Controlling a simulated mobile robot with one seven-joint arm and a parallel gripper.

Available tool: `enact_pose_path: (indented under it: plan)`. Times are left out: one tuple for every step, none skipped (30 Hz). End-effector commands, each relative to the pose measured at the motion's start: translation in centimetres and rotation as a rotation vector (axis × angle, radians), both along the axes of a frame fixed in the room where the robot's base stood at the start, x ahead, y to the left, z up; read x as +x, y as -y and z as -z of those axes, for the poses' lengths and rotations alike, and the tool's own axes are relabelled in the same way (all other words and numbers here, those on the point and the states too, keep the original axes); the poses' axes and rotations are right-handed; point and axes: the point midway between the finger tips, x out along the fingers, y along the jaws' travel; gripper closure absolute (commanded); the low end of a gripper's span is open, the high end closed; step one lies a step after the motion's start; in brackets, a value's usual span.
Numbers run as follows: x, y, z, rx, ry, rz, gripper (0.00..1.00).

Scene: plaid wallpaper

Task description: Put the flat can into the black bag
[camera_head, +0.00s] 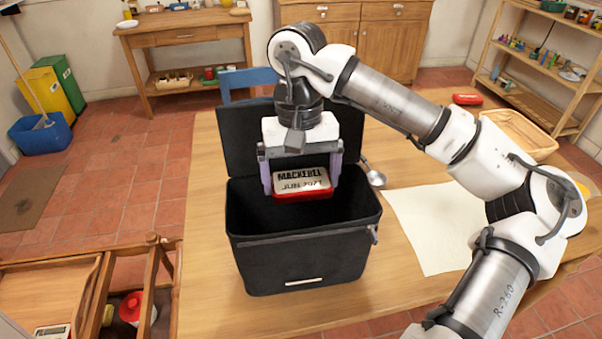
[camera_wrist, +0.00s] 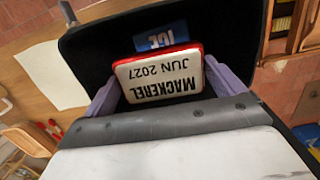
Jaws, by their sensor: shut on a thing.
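The flat can (camera_head: 302,183) is white on top with a red rim and reads "MACKEREL JUN 2027". My gripper (camera_head: 302,180) is shut on it, with a purple finger on each side, and holds it over the mouth of the black bag (camera_head: 300,262). The bag stands open on the table with its lid raised at the back. In the wrist view the can (camera_wrist: 160,75) sits between the fingers, against the bag's dark inside. A blue item marked "ICE" (camera_wrist: 160,37) shows in the bag beyond the can. The rest of the bag's floor is hidden.
A metal spoon-like thing (camera_head: 373,175) lies just right of the bag. A pale sheet (camera_head: 430,225) covers the table's right part. A red flat item (camera_head: 467,99) and a wicker basket (camera_head: 520,135) are at the far right. A blue chair (camera_head: 250,80) stands behind.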

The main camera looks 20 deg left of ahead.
Motion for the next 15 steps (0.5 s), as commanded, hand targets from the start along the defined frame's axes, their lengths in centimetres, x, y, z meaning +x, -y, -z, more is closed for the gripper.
enact_pose_path:
  plan:
    - [0.0,0.0,0.0,0.000,0.000,0.000,0.32]
    - [0.0,0.0,0.0,0.000,0.000,0.000,0.03]
    - [0.0,0.0,0.0,0.000,0.000,0.000,0.00]
    - [0.0,0.0,0.0,0.000,0.000,0.000,0.00]
    - [0.0,0.0,0.0,0.000,0.000,0.000,0.00]
    - [0.0,0.0,0.0,0.000,0.000,0.000,0.00]
    - [0.0,0.0,0.0,0.000,0.000,0.000,0.00]
    - [0.0,0.0,0.0,0.000,0.000,0.000,0.00]
    - [0.0,0.0,0.0,0.000,0.000,0.000,0.00]
    - [0.0,0.0,-0.1,0.000,0.000,0.000,0.00]
    - [0.0,0.0,-0.2,0.001,0.001,0.000,0.00]
    - [0.1,-0.1,-0.4,0.001,0.001,0.000,0.00]
    - [0.1,-0.1,-0.7,0.001,0.002,0.001,0.00]
    - [0.2,-0.1,-1.0,0.001,0.003,0.001,0.00]
    - [0.2,-0.2,-1.6,0.000,0.004,0.001,0.00]
